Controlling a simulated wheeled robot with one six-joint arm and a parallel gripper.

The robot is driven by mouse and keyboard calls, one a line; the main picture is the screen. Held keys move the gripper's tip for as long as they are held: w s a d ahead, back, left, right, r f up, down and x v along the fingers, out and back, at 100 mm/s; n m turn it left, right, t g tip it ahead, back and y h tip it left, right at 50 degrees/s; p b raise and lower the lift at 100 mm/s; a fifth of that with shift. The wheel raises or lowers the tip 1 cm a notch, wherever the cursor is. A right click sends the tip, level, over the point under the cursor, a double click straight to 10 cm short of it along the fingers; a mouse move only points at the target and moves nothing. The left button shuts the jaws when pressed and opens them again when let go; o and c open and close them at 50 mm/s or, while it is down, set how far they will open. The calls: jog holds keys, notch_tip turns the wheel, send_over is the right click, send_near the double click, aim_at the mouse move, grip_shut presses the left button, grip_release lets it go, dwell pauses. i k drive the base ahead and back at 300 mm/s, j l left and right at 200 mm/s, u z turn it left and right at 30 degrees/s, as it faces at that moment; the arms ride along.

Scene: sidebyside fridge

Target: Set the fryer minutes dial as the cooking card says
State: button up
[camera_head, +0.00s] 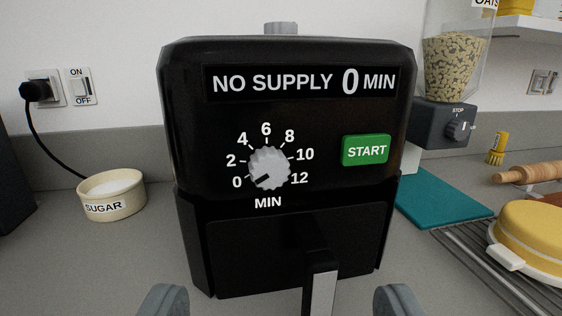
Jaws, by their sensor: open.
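The black fryer (300,215) stands upright on the counter in the middle of the view. Its display (303,82) reads "NO SUPPLY 0 MIN". The grey minutes dial (269,168) has marks from 0 to 12, and its dark pointer is turned to the lower left, at about 0. A green START button (366,150) is to the right of the dial. My gripper (281,305) shows at the bottom edge, with its two grey fingers wide apart and nothing between them but the view of the fryer's drawer handle (320,285) beyond. No cooking card is in view.
A sugar bowl (111,196) stands left of the fryer. A wall switch (81,87) marked ON and OFF is beside a plugged-in black plug (36,91). At right are a teal board (445,205), a cereal dispenser (443,122), a wire rack (478,258) and a yellow waffle-maker-like item (535,235).

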aim_at(269, 167)
jog(key=k+j, duration=0.15)
jog(key=k, duration=0.25)
jog(key=k+j+z, duration=0.1)
jog(key=k, duration=0.3)
